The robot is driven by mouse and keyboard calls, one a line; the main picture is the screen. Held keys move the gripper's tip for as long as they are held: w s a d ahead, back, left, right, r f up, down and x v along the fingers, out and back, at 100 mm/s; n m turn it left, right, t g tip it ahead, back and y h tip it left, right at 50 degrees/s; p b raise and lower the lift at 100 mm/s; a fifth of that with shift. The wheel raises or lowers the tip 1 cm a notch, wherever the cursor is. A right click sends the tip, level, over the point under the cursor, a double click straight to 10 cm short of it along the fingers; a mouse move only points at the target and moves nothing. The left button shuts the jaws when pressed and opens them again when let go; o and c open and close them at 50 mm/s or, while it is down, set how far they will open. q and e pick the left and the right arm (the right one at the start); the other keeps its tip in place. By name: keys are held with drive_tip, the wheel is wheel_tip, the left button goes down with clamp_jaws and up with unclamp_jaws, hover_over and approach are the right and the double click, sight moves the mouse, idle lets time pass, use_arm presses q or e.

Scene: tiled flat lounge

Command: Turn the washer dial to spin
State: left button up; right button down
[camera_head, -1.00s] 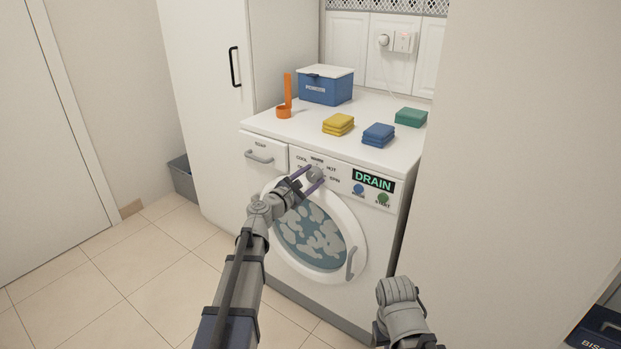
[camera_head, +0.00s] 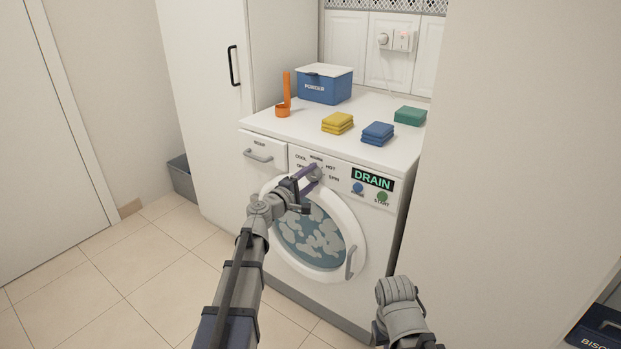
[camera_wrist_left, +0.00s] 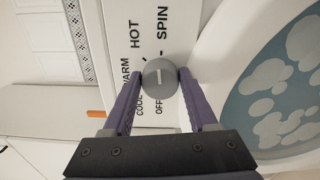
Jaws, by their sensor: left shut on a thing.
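The grey round washer dial (camera_head: 316,173) is on the front panel of the white washer (camera_head: 380,230). In the left wrist view the dial (camera_wrist_left: 159,77) sits between the two purple fingers of my left gripper (camera_wrist_left: 159,76), which is shut on it. A short pale line on its face runs roughly across that picture; I cannot tell which end points. Labels OFF, COOL, WARM, HOT and SPIN (camera_wrist_left: 162,30) surround it. My left gripper (camera_head: 311,178) partly covers the dial in the head view. The display (camera_head: 373,180) reads DRAIN. My right gripper is out of view.
A blue button (camera_head: 358,188) and green START button (camera_head: 382,196) are below the display. The round door (camera_head: 358,240) is close under my left gripper. A blue powder box (camera_head: 325,88), an orange scoop (camera_head: 283,110) and folded cloths (camera_head: 338,123) are on top.

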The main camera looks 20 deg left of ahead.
use_arm(q)
drive_tip(key=shift+m, duration=0.6)
drive_tip(key=shift+f, duration=0.1)
drive_tip(key=o, duration=1.4)
drive_tip(key=shift+c, duration=0.2)
